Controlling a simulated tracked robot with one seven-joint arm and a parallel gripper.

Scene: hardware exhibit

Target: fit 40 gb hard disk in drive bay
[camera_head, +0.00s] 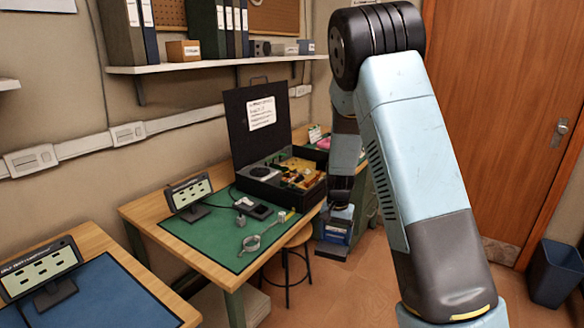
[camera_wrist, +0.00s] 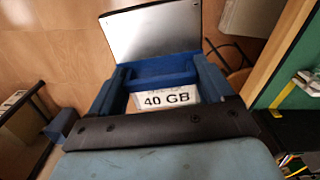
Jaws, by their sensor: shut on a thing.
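The 40 GB hard disk (camera_wrist: 155,32) has a silver plate face and a white label reading "40 GB" (camera_wrist: 167,99) in the wrist view. My gripper (camera_wrist: 164,82) is shut on it, with a blue finger on either side of the label. In the head view my gripper (camera_head: 337,212) hangs low beside the table's right end, over the floor; the disk there is small and partly hidden by it. An open black case (camera_head: 268,192) with electronic parts inside stands at the back of the table. I cannot make out the drive bay.
The wooden table (camera_head: 152,208) has a green mat (camera_head: 205,236) bearing a small display stand (camera_head: 189,191), a dark device and a metal ring tool (camera_head: 262,240). A stool (camera_head: 290,243) stands by the table. A second table with a blue mat (camera_head: 105,300) is at left. A bin (camera_head: 553,275) is at right.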

